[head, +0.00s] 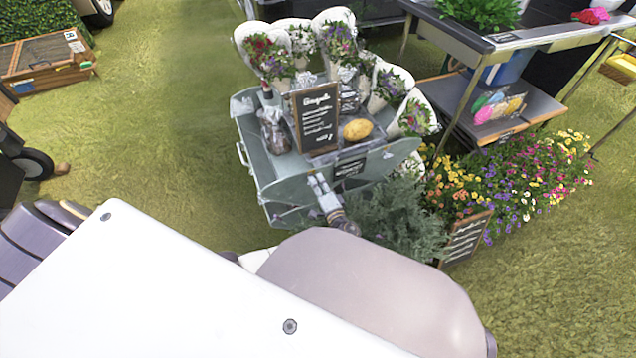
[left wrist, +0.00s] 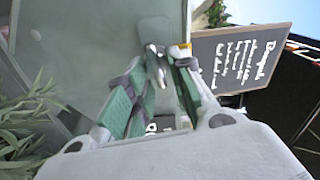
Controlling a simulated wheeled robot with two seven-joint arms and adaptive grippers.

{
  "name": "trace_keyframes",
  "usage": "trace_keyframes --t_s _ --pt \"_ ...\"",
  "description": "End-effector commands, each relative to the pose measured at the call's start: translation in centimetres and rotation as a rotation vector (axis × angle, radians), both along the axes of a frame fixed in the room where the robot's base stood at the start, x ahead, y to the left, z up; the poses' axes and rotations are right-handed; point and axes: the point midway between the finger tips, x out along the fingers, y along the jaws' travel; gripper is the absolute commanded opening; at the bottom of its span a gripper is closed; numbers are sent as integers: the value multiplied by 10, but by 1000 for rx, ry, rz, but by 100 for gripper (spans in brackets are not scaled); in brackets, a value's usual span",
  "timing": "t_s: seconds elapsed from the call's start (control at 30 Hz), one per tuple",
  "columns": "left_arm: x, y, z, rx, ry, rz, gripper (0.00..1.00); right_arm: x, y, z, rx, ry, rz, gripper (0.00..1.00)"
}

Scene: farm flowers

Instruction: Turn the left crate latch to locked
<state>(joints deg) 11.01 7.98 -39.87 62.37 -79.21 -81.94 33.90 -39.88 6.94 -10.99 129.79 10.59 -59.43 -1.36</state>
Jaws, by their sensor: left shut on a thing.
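My left gripper (head: 318,184) reaches the front side of a grey-green cart (head: 270,175) in the head view. In the left wrist view, the left gripper (left wrist: 162,75) has green-padded fingers close together, shut on a small light metal piece (left wrist: 154,62), apparently the latch. The piece lies against a grey-green panel (left wrist: 85,45). The fingers hide much of it, so I cannot tell its exact turn. In the head view the latch is too small to make out. My right gripper is not in view.
The cart carries a chalkboard sign (head: 317,118), a yellow oval item (head: 357,129) and several bouquets (head: 340,45). Leafy greenery (head: 395,212) and potted flowers (head: 530,185) crowd its right side. A wooden box (head: 45,60) stands at far left. Grass between is clear.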

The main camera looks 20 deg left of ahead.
Motion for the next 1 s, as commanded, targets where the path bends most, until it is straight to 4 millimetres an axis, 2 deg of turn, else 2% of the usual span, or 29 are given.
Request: trace_keyframes --t_s 0.43,0.87,0.9,0.97,1.0 --pt "2 -1 -1 121 136 -3 0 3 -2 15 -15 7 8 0" --pt "2 -1 -1 128 143 -4 0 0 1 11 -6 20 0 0" --pt "2 -1 -1 128 142 -4 26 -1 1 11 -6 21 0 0" --pt "2 -1 -1 127 142 -3 34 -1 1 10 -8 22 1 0" --pt "1 -1 -2 127 142 -3 34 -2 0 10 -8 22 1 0"
